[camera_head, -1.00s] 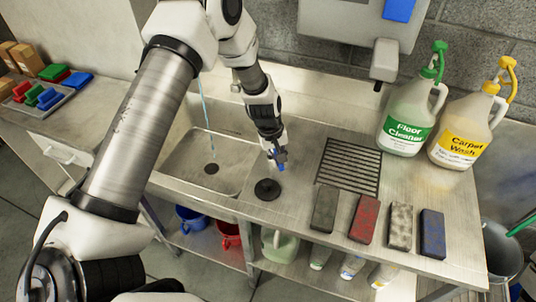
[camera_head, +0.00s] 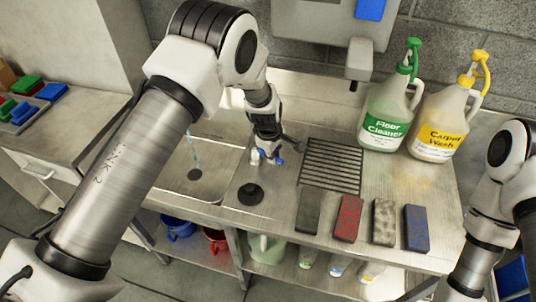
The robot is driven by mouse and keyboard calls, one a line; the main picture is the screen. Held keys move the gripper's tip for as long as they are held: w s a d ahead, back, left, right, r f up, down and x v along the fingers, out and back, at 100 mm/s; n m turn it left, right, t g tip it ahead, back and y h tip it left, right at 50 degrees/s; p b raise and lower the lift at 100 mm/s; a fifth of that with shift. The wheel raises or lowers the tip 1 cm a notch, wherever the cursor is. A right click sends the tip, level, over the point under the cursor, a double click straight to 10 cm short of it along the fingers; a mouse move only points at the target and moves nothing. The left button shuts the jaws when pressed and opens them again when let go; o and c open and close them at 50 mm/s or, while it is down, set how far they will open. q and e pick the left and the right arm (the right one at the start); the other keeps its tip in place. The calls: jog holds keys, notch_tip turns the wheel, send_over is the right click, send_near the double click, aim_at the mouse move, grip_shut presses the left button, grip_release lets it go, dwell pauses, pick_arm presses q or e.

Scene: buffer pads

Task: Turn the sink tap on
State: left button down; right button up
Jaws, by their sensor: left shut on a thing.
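The sink basin (camera_head: 212,182) is a metal bowl set in the counter, with a dark drain at its bottom. A thin stream of water (camera_head: 192,145) falls into it. The tap that it comes from is hidden behind my left arm. My left gripper (camera_head: 267,158) points down, right of the basin and beyond a black round stopper-like piece (camera_head: 250,195). It is shut on a small blue thing (camera_head: 279,161); I cannot tell what this is. My right arm is at the right edge, but its gripper is out of view.
A green-capped floor cleaner jug (camera_head: 388,118) and a yellow-capped carpet wash jug (camera_head: 442,125) stand at the back right. A slotted drain grate (camera_head: 331,166) lies right of the left gripper. Several pads, including a red one (camera_head: 347,218), lie along the counter's front. A dispenser hangs above.

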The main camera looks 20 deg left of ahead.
dwell(0.4)
pick_arm(q)
jog(key=c, duration=1.2)
grip_release()
jog(key=shift+f, duration=0.1)
jog(key=shift+o, duration=0.4)
jog(key=shift+w+a+f, duration=0.1)
jog(key=shift+w+a, duration=0.05)
jog(key=shift+a, duration=0.1)
jog(key=shift+d+r, duration=0.1)
jog(key=shift+r, duration=0.4)
notch_tip(320, 180, up, 11)
jog(key=s, duration=0.2)
jog(key=shift+a, duration=0.45)
jog(key=shift+f, duration=0.15)
jog(key=shift+s, duration=0.15)
